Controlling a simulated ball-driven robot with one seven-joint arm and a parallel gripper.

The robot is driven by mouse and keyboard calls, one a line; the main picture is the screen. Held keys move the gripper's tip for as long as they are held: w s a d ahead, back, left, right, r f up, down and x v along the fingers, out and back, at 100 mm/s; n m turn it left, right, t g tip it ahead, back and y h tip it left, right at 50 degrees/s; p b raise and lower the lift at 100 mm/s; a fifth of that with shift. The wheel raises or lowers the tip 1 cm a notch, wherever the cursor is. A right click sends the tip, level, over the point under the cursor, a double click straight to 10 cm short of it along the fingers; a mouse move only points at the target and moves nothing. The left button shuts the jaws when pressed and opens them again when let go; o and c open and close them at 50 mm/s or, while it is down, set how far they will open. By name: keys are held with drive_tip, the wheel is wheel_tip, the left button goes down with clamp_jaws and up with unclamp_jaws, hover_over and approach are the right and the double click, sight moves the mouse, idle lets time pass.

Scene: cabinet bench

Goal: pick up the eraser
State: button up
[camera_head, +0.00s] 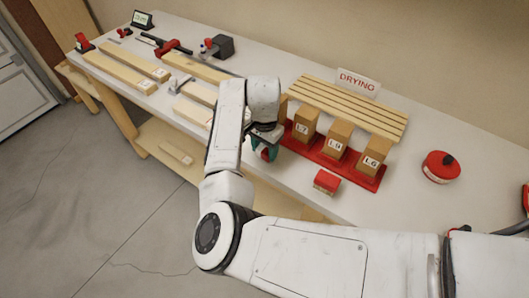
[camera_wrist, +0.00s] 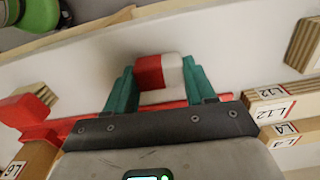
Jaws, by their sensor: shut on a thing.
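The eraser, a small red and white block (camera_wrist: 150,73), is between the two teal fingers of my gripper (camera_wrist: 158,78) in the wrist view. The fingers touch it on both sides and are shut on it. A dark shadow lies on the white bench top beside it. I cannot tell whether it is clear of the bench. In the head view, my gripper (camera_head: 264,151) is at the bench's front part, left of the red rack, with a bit of red between the teal fingers. My arm hides most of it.
A red rack (camera_head: 352,181) holds wooden blocks labelled with L-numbers, below a slatted drying board (camera_head: 350,105). A small red box (camera_head: 326,182) stands near the front edge. A round red container (camera_head: 441,166) is at right. Planks (camera_head: 128,71) and tools lie at left.

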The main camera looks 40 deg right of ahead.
drive_tip(key=shift+r, duration=0.1)
drive_tip(key=shift+r, duration=0.25)
wheel_tip(320, 180, up, 2)
drive_tip(key=s+a+r, duration=0.1)
drive_tip(key=s+r, duration=0.2)
drive_tip(key=s, duration=0.1)
drive_tip(key=s+a+r+b, duration=0.1)
drive_tip(key=s+a+r, duration=0.1)
drive_tip(key=s+r, duration=0.2)
drive_tip(key=s+a+r+b, duration=0.1)
drive_tip(key=s+r, duration=0.2)
drive_tip(key=s, duration=0.2)
drive_tip(key=shift+s+a+r, duration=0.15)
drive_tip(key=shift+a, duration=0.15)
